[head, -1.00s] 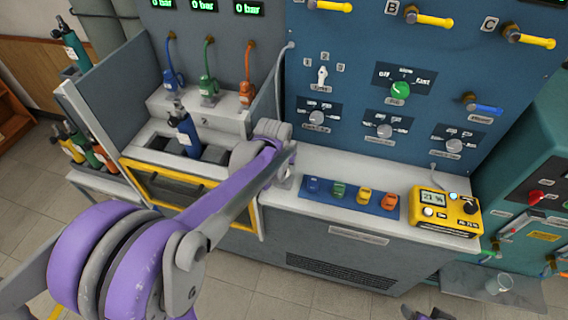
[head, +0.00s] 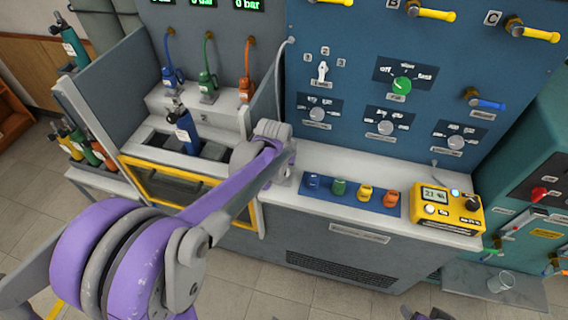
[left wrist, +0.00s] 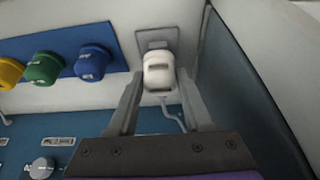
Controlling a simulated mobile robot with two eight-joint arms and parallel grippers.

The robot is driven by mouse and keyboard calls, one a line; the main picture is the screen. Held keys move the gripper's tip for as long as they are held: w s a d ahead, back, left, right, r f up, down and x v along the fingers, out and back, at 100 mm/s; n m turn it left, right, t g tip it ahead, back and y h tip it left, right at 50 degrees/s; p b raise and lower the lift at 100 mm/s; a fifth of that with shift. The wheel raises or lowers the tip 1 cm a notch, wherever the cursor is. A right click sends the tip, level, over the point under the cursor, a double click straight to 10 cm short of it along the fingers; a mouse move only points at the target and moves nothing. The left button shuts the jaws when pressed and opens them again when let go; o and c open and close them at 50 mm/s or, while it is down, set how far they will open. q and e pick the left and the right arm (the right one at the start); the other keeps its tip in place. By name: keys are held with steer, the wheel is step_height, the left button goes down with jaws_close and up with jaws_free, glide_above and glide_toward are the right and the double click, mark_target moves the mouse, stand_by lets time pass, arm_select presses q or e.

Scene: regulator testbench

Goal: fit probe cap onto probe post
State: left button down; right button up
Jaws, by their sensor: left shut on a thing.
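The white probe cap (left wrist: 158,72) is between the two grey fingers of my left gripper (left wrist: 157,84) in the left wrist view. The cap is over a square grey base plate (left wrist: 157,38) on the pale bench top. The probe post is not visible under the cap, so I cannot tell whether the cap is seated. In the head view my left gripper (head: 287,160) is at the bench beside the blue panel, its fingers largely hidden by the arm. A small dark and purple part of my right arm shows at the bottom edge; its jaws cannot be made out.
A blue strip (head: 348,201) with blue, green, yellow and orange caps lies right of the gripper. A yellow meter box (head: 446,212) stands farther right. A blue cylinder (head: 187,132) stands in the recess at left. A grey side wall (left wrist: 262,85) rises close beside the gripper.

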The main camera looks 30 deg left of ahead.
arm_select(q)
steer(key=shift+f, duration=0.4)
steer(key=shift+c, duration=1.2)
jaws_free()
steer(key=v, duration=1)
steer(key=shift+s+r+p, duration=0.2)
steer(key=shift+r+p, duration=0.15)
steer(key=shift+p, duration=0.05)
steer(key=shift+d, duration=0.1)
steer(key=s+d+f+m+p, duration=0.1)
steer(key=s+d, duration=0.3)
steer(key=s, duration=0.4)
steer(key=s+d+f+m+t+h+p, duration=0.1)
steer(key=s+d+f+p, duration=0.1)
steer(key=s+d, duration=0.3)
steer(key=s, duration=0.4)
steer(key=shift+f+m, duration=0.25)
steer(key=shift+m, duration=0.05)
